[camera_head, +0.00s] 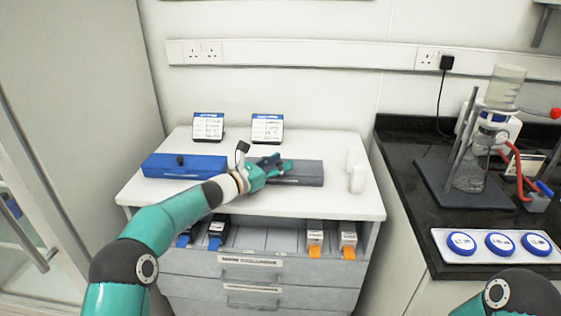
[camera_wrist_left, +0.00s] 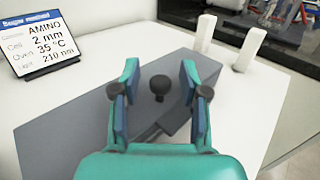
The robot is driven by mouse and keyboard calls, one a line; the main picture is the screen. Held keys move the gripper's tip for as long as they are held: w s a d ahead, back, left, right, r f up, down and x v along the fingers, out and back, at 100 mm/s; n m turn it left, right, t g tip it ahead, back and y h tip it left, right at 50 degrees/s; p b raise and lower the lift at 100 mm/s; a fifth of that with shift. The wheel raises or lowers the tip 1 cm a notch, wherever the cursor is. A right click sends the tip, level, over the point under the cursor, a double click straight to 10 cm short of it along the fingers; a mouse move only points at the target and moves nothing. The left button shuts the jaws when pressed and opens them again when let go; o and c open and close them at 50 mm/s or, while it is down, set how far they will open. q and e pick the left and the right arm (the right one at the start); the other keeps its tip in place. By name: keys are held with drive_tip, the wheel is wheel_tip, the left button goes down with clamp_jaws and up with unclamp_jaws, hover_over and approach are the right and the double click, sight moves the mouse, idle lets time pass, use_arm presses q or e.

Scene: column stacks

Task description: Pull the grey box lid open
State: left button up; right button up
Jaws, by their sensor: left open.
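The grey box (camera_head: 305,173) lies closed on the white cabinet top, right of the blue box. In the left wrist view its grey lid (camera_wrist_left: 70,117) fills the middle, with a dark round knob (camera_wrist_left: 159,86) on it. My left gripper (camera_head: 277,163) is over the grey box. In the wrist view its open fingers (camera_wrist_left: 159,88) stand on either side of the knob, with gaps to it. Contact is not visible. The head view hides the knob behind the gripper. My right gripper is out of view; only part of that arm shows at the bottom right.
A blue box (camera_head: 185,166) with a dark knob sits at left. Two label cards (camera_head: 267,128) stand behind, and two small white blocks (camera_head: 356,175) stand right of the grey box. A dark bench (camera_head: 420,160) with glassware is at right.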

use_arm(q)
clamp_jaws()
idle(0.3)
